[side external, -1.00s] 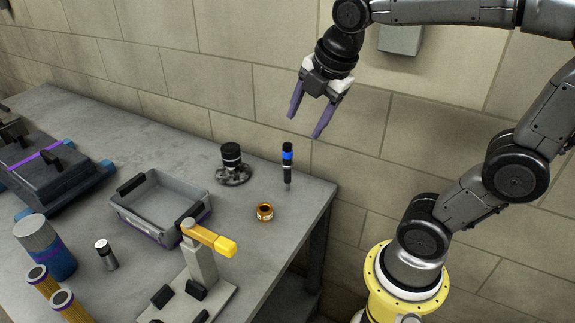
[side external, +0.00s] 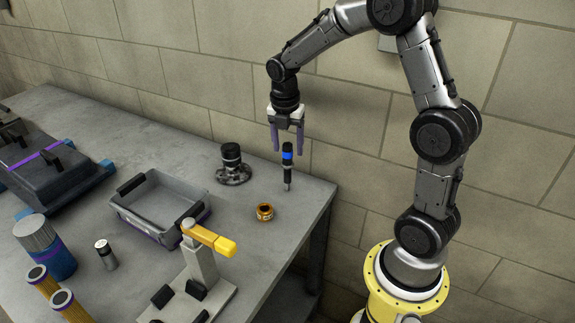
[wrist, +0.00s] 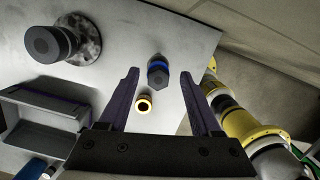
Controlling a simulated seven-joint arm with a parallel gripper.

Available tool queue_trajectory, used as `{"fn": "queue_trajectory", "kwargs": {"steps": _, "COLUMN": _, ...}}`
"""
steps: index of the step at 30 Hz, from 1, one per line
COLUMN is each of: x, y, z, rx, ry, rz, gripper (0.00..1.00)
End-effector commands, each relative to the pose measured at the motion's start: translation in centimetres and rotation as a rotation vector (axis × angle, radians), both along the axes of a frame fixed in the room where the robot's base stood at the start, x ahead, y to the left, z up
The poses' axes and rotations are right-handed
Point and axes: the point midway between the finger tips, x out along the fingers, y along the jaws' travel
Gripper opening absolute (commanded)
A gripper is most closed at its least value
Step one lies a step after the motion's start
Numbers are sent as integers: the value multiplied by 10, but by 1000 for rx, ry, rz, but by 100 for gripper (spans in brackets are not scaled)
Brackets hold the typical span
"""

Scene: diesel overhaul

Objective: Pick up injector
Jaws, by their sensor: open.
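The injector (side external: 288,166) is a slim black cylinder with a blue band and a thin metal tip. It stands upright on the grey workbench, near its right back edge. In the wrist view the injector (wrist: 157,72) is seen from above, lying between the lines of the two fingertips, closer to the right one. My gripper (side external: 287,145) points straight down with its purple fingers above and around the injector's upper part. In the wrist view my gripper (wrist: 160,76) is open and holds nothing. I cannot tell whether a finger touches the injector.
A brass ring (side external: 265,212) lies close to the injector. A black cylinder on a mottled round base (side external: 232,167) stands to the left. A grey tray (side external: 160,205) and a stand with a yellow handle (side external: 208,240) are farther left and front. The wall is behind.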

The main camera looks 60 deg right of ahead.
Motion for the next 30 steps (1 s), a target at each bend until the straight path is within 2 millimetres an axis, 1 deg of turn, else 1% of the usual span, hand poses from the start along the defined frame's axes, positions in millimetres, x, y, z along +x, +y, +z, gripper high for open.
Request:
{"fn": "queue_trajectory", "kwargs": {"steps": 1, "x": 0, "y": -1, "z": -8, "rx": 0, "ry": 3, "rz": 0, "gripper": 65}}
{"fn": "queue_trajectory", "kwargs": {"steps": 3, "x": 0, "y": -2, "z": -15, "rx": 0, "ry": 1, "rz": 1, "gripper": 65}}
{"fn": "queue_trajectory", "kwargs": {"steps": 10, "x": 1, "y": -4, "z": -30, "rx": 0, "ry": 2, "rz": 2, "gripper": 65}}
{"fn": "queue_trajectory", "kwargs": {"steps": 15, "x": 3, "y": -5, "z": -55, "rx": 1, "ry": 3, "rz": 1, "gripper": 65}}
{"fn": "queue_trajectory", "kwargs": {"steps": 18, "x": 3, "y": -7, "z": -67, "rx": 1, "ry": 1, "rz": 1, "gripper": 65}}
{"fn": "queue_trajectory", "kwargs": {"steps": 22, "x": 4, "y": -8, "z": -73, "rx": -1, "ry": -1, "rz": 1, "gripper": 65}}
{"fn": "queue_trajectory", "kwargs": {"steps": 28, "x": 4, "y": -8, "z": -73, "rx": -1, "ry": -1, "rz": 1, "gripper": 65}}
{"fn": "queue_trajectory", "kwargs": {"steps": 29, "x": 4, "y": -8, "z": -73, "rx": -1, "ry": -1, "rz": 1, "gripper": 61}}
{"fn": "queue_trajectory", "kwargs": {"steps": 30, "x": 4, "y": -8, "z": -73, "rx": -1, "ry": -1, "rz": 1, "gripper": 54}}
